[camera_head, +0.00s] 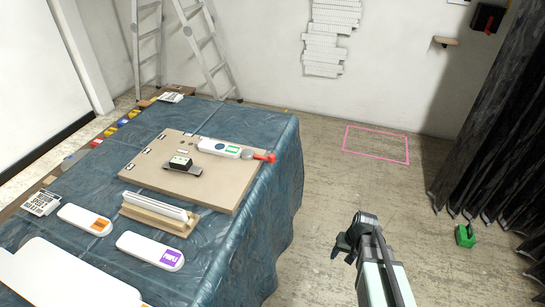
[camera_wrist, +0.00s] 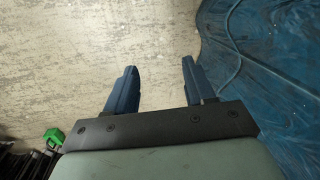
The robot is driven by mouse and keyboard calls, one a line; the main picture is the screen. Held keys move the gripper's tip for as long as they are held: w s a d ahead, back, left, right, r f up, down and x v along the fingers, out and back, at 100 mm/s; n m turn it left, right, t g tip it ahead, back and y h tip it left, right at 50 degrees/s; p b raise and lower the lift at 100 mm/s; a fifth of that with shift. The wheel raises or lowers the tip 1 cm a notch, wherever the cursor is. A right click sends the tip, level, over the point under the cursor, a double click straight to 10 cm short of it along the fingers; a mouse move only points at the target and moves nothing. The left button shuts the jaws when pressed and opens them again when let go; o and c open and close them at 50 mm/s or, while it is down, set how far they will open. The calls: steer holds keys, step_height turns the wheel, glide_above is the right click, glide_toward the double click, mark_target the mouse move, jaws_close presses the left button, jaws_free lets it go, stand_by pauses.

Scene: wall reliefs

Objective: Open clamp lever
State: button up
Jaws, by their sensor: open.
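A red-tipped lever (camera_head: 264,157) lies at the right edge of a wooden board (camera_head: 222,190) on the covered table, in the head view. It sits by the right end of a white piece with a green label (camera_head: 219,147); I cannot tell how they are joined. A small black-and-green block on a grey strip (camera_head: 181,162) is on the board to the left. My gripper (camera_head: 345,243) is over the floor to the right of the table, well apart from the lever. In the wrist view its two blue fingers (camera_wrist: 158,66) are spread and empty. The lever is not in the wrist view.
The table wears a blue cover (camera_head: 278,170). A wooden holder with a white bar (camera_head: 160,211) and white labelled pieces stand nearer. A ladder (camera_head: 205,45) leans behind. A green object (camera_head: 465,236) is on the floor by dark curtains (camera_head: 490,120). The floor between is clear.

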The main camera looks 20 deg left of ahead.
steer(key=w+a+r+t+y, duration=0.1)
steer(key=w+a+r+y, duration=0.1)
steer(key=w+a+r, duration=0.5)
steer(key=n+t+y, duration=0.1)
steer(key=n+y, duration=0.8)
steer(key=n, duration=0.2)
glide_toward(273, 155)
steer(key=d, duration=0.4)
steer(key=a+f+n, duration=0.1)
steer(key=a, duration=0.3)
steer(key=a+f+n, duration=0.1)
steer(key=a+f, duration=0.1)
steer(key=a, duration=0.2)
steer(key=w+a+f+n, duration=0.1)
steer(key=a+f+n, duration=0.1)
steer(key=a, duration=0.3)
steer(key=shift+a+y, duration=0.15)
steer(key=shift+y, duration=0.25)
jaws_close()
